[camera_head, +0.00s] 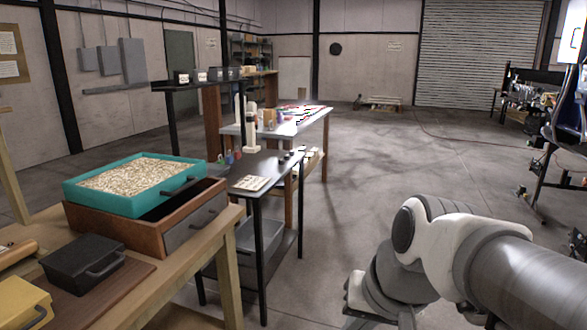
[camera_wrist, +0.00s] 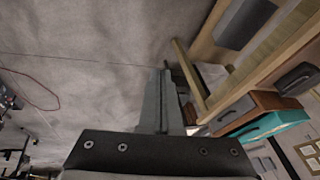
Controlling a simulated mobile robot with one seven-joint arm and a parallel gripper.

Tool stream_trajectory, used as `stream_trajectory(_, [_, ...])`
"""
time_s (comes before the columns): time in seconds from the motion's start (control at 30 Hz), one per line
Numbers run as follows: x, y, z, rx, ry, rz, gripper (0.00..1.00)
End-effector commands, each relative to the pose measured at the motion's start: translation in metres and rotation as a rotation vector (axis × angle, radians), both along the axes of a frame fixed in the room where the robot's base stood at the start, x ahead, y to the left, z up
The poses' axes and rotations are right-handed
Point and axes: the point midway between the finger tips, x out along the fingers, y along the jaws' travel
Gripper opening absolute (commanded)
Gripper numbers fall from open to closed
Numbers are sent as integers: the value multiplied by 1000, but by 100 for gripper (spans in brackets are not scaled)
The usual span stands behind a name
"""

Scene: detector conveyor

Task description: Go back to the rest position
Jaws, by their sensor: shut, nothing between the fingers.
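My gripper (camera_wrist: 168,98) shows in the wrist view, with its fingers together and nothing between them. It hangs over bare floor, apart from the wooden table and the boxes at the right of that view. In the head view my white and grey arm fills the lower right, and the gripper's fingertips cannot be made out there.
A wooden table (camera_head: 150,285) at the left bears a teal tray of pale grains (camera_head: 110,205), a brown drawer box (camera_head: 125,232) and a black case (camera_head: 83,262). A black table (camera_head: 262,182) stands beyond. The grey floor (camera_head: 390,150) in the middle is clear.

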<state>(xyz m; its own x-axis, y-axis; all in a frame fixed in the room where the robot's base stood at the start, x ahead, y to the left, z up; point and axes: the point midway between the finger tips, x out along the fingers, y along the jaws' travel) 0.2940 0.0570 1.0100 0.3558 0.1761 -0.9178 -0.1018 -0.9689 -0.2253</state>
Motion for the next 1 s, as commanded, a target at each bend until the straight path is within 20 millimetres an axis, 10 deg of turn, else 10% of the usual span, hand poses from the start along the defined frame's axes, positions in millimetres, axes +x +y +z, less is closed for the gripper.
stream_trajectory(0.3, [-51,-60,3,-245,-148,90,0])
stream_trajectory(1.0, [-47,-57,155,-235,-137,87,0])
